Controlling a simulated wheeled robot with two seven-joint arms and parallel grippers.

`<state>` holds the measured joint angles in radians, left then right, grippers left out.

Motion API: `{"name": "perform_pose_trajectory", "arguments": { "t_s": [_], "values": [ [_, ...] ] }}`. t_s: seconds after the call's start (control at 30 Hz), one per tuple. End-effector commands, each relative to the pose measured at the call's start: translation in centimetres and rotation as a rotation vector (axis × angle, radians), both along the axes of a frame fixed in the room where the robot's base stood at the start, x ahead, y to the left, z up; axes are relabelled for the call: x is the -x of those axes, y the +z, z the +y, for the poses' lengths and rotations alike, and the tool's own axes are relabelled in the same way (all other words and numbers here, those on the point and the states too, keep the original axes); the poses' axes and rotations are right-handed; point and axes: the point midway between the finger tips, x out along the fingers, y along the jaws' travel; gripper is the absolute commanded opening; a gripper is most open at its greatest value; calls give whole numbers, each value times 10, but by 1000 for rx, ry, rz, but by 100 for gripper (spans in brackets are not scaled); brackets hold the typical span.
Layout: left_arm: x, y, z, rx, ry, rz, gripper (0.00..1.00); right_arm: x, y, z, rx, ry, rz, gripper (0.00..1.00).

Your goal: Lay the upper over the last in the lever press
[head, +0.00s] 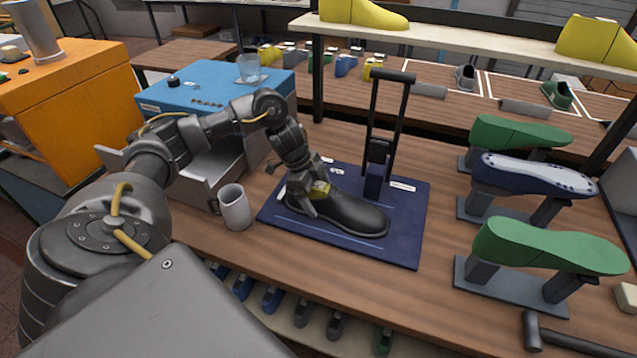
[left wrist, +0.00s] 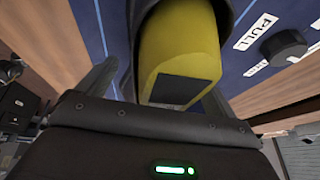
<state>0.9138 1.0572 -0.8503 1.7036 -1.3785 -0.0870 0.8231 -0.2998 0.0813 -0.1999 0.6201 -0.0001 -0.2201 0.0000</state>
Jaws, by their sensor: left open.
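The black upper (head: 352,212) sits around the yellow last (head: 321,187) on the blue base of the lever press (head: 412,222), toe pointing right. The top of the last (left wrist: 180,55) stands out of the upper's dark collar in the left wrist view. The press's black lever (head: 391,77) stands upright behind the upper. My left gripper (head: 304,201) is open at the heel end. In the left wrist view its fingers (left wrist: 160,85) are spread on both sides of the last; whether they touch it or the upper I cannot tell. My right gripper is not in view.
A grey mug (head: 235,208) stands left of the press, close to my left arm. A blue box (head: 207,88) is behind it. Green and navy lasts on stands (head: 545,246) line the right side, with a hammer (head: 560,340) in front. The bench between press and stands is clear.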

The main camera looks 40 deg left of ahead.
Motion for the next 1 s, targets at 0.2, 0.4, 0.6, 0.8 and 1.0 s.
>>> {"name": "perform_pose_trajectory", "arguments": {
  "t_s": [0.2, 0.4, 0.6, 0.8, 1.0],
  "values": [
    [8, 39, 15, -3, 1, -6, 93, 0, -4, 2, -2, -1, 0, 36],
    [15, 75, 27, -3, 1, -4, 93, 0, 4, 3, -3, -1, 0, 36],
    [20, 90, 33, -1, 1, -2, 93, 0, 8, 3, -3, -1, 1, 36],
    [20, 91, 34, 0, 0, -1, 93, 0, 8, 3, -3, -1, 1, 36],
    [20, 91, 34, 0, 0, -1, 93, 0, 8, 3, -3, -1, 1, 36]
  ]
}}
